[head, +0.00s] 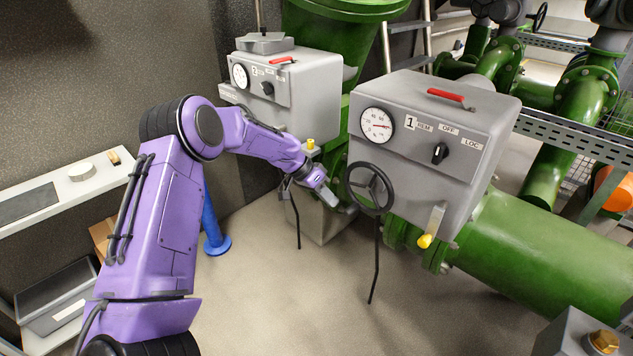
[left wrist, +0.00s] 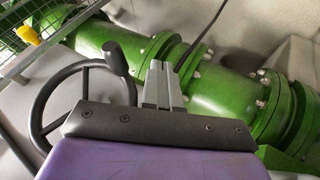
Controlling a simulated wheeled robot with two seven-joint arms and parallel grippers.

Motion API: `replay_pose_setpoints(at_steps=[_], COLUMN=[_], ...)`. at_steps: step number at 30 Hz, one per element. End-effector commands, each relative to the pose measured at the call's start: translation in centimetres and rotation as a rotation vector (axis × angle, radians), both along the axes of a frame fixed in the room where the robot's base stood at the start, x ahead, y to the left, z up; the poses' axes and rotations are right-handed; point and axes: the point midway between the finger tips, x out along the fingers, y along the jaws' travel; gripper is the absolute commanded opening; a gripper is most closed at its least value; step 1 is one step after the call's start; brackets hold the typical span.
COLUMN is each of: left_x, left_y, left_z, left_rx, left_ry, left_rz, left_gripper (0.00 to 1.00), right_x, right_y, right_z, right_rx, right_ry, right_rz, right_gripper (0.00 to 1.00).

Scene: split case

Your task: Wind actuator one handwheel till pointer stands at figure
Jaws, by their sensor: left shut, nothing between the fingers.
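Actuator one (head: 440,150) is a grey box marked 1, with a red bar on top. Its white dial (head: 377,125) has a red pointer lying toward the right; the exact figure is too small to read. The dark handwheel (head: 371,187) sits on the front below the dial. My left gripper (head: 331,199) is shut and empty, just left of the handwheel. In the left wrist view, the closed fingers (left wrist: 159,84) are beside the handwheel (left wrist: 37,110) and its crank knob (left wrist: 114,58), seemingly apart from both. My right gripper is in neither view.
A second grey actuator (head: 310,90) stands behind and left, with its own dial. A yellow-tipped lever (head: 426,240) hangs below actuator one. Green pipes (head: 560,255) fill the right. A white shelf (head: 60,192) is at left. Floor in front is clear.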

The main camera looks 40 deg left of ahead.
Motion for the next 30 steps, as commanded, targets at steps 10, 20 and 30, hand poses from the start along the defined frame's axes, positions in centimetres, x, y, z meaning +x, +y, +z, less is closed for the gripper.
replay_pose_setpoints(at_steps=[10,20,30], left_x=[-0.3,-0.3,-0.3], left_y=[-3.3,-3.7,-4.9], left_z=[0.8,0.3,0.2], left_rx=[0.001,-0.031,-0.131], left_ry=[-0.002,0.000,0.006], left_rz=[0.001,0.000,-0.002], left_gripper=[0.00,0.00,0.00], right_x=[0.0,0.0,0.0], right_y=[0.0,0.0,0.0], right_z=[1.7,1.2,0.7], right_rx=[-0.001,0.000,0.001], right_ry=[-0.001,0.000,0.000], right_rz=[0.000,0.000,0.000], right_gripper=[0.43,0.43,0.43])
